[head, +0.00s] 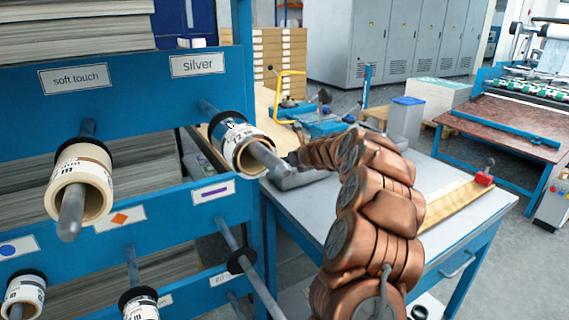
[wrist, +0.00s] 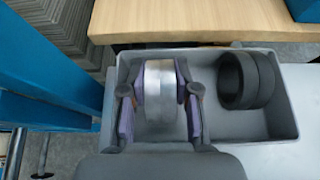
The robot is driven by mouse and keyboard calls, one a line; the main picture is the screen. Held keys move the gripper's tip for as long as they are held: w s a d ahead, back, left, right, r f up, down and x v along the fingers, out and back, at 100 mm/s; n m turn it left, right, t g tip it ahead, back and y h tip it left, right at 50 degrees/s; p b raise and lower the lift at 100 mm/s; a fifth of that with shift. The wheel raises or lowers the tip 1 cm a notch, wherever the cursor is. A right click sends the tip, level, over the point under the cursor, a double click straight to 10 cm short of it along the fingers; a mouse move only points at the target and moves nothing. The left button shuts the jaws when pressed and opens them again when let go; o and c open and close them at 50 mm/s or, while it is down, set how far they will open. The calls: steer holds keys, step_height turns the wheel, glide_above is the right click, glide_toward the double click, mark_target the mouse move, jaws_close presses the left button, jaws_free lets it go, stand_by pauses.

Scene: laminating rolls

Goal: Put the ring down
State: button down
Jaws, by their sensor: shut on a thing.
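A silvery metal ring (wrist: 160,92) sits between the purple-padded fingers of my gripper (wrist: 158,104) in the wrist view. My gripper is shut on it. The ring is over or inside the left part of a grey tray (wrist: 285,95); whether it touches the tray floor I cannot tell. In the head view the tray (head: 296,179) stands on the bench's left end, and my gripper is mostly hidden behind the roll on the silver peg. The held ring is not seen there.
Black rings (wrist: 243,80) lie in the tray's right part. A wooden surface (wrist: 200,20) is behind the tray. The blue rack (head: 130,75) with pegs and rolls, one roll (head: 238,143) under "silver", stands left. The bench top (head: 320,215) is partly clear.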

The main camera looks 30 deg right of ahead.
steer(key=shift+f, duration=0.1)
steer(key=c, duration=0.8)
jaws_free()
steer(key=shift+c, duration=0.2)
steer(key=shift+s+r, duration=0.1)
steer(key=shift+r, duration=0.15)
steer(key=p+v, duration=0.1)
steer(key=v, duration=1)
steer(key=shift+s+r, duration=0.2)
steer(key=shift+s, duration=0.2)
steer(key=shift+a, duration=0.15)
